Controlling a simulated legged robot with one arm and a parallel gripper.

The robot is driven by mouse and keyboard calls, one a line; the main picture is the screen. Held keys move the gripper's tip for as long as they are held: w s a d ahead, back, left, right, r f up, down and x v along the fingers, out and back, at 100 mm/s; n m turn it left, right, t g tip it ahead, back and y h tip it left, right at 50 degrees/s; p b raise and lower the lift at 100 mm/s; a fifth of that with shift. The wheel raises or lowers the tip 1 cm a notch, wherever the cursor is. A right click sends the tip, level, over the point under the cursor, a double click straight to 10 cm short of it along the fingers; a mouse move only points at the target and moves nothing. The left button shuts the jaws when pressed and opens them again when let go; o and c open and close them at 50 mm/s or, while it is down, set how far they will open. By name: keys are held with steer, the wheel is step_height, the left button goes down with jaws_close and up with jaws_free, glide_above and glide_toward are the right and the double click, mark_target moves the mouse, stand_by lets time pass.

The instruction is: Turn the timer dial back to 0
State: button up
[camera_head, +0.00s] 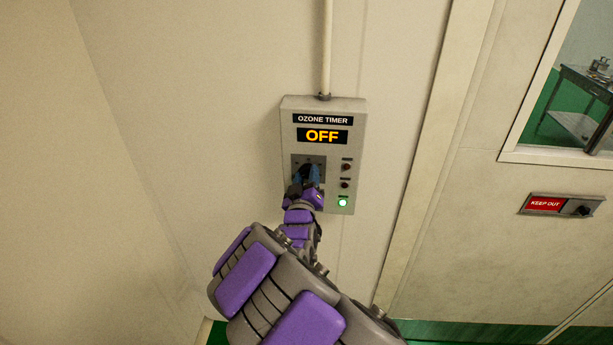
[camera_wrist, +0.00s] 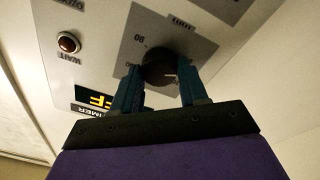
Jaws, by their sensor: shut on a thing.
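The ozone timer box (camera_head: 332,107) is mounted on the wall in the head view, with a display (camera_head: 322,136) that reads OFF in orange. The dark round timer dial (camera_wrist: 158,68) shows in the wrist view on a grey scale plate, with a pale pointer mark on its face. My gripper (camera_wrist: 160,84) has its two blue-green fingers on either side of the dial, shut on it. The scale marks are only partly readable, and a 0 mark cannot be made out.
A green lamp (camera_head: 343,202) is lit at the box's lower right, with two dark reddish lamps above it. A conduit (camera_head: 326,50) runs up from the box. A KEEP OUT switch plate (camera_head: 562,205) and a window are at right.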

steer(key=n, duration=0.3)
steer(key=shift+f+n+y, duration=0.2)
steer(key=shift+n+y, duration=0.1)
steer(key=shift+n, duration=0.1)
steer(key=shift+r+n+b, duration=0.15)
steer(key=shift+n+b, duration=0.35)
steer(key=shift+n, duration=0.8)
steer(key=o, duration=1)
steer(key=shift+w+a, duration=0.1)
steer(key=shift+a, duration=0.15)
steer(key=shift+o, duration=0.3)
steer(key=shift+d, duration=0.1)
